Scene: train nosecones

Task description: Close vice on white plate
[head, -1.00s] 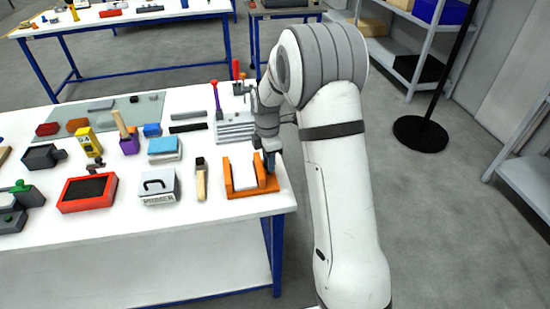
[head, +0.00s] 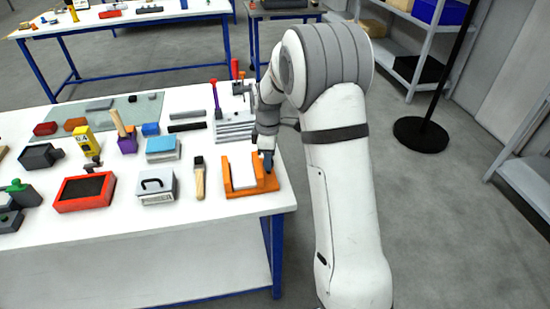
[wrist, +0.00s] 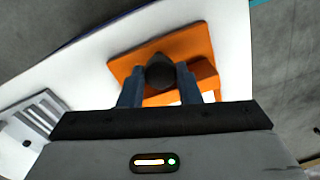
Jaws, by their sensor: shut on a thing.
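The orange vice (head: 270,186) sits on the white table's front right corner. A white plate (head: 243,172) stands between its two orange jaws; any gap at the jaws is too small to tell. My gripper (head: 266,158) is at the right side of the vice, reaching down to it. In the wrist view, my gripper's blue fingers (wrist: 159,85) are shut on the dark round knob (wrist: 160,72) of the vice. The orange vice body (wrist: 190,45) shows beyond the knob, and a sliver of the white plate (wrist: 208,97) shows beside the right finger.
A brush (head: 200,180) and a grey-white box (head: 158,187) lie left of the vice. A grey slotted block (head: 235,130) stands behind it, with tools upright nearby. The table's right edge is close to the vice, with open floor beyond.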

